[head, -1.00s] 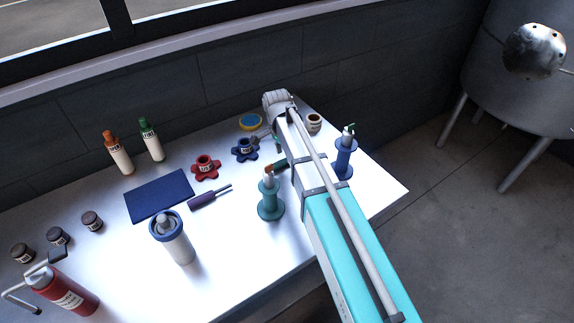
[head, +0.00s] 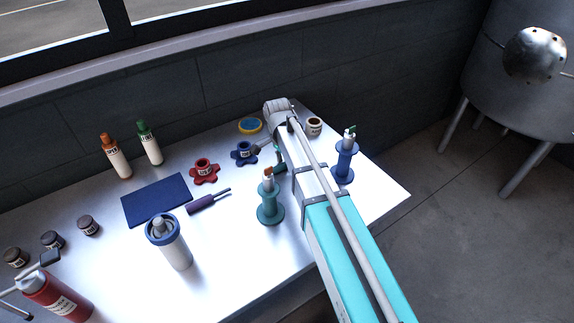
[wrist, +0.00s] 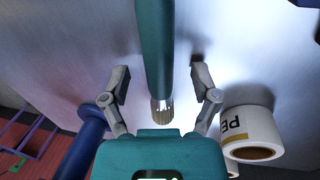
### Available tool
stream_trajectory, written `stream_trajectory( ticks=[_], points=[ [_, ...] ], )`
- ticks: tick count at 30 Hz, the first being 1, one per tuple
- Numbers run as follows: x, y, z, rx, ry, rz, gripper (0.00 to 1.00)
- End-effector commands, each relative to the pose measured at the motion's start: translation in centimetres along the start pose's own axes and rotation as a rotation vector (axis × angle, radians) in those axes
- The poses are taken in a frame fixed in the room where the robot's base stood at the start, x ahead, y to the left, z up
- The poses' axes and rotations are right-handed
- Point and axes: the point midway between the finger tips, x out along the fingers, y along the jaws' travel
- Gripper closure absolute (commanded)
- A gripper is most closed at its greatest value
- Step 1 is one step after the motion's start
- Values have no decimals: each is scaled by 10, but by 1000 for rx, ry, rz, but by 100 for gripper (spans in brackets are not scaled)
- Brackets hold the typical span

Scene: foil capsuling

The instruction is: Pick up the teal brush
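The teal brush (wrist: 154,45) shows in the wrist view as a thick teal handle running down from the top edge. It ends in pale bristles (wrist: 161,110) near the teal palm of my gripper. My gripper (wrist: 160,78) is open, with one grey finger on each side of the brush and a gap to it on both sides. Neither finger appears to touch the brush. In the head view my arm covers the fingertips, and the brush cannot be made out surely there.
A white labelled roll (wrist: 250,128) stands close to the right finger in the wrist view. A blue spool (head: 345,161) stands right of my arm, a teal spool (head: 270,203) left of it. A blue star knob (head: 244,153) and yellow-rimmed disc (head: 250,125) are near my wrist.

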Motion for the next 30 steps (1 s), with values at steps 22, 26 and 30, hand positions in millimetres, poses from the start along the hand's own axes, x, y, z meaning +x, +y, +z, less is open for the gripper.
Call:
stream_trajectory(
  ticks=[22,26,30],
  points=[
    [-1,0,0,0,0,0,100],
    [-4,1,0,1,0,0,100],
    [-10,2,0,1,0,0,100]
  ],
)
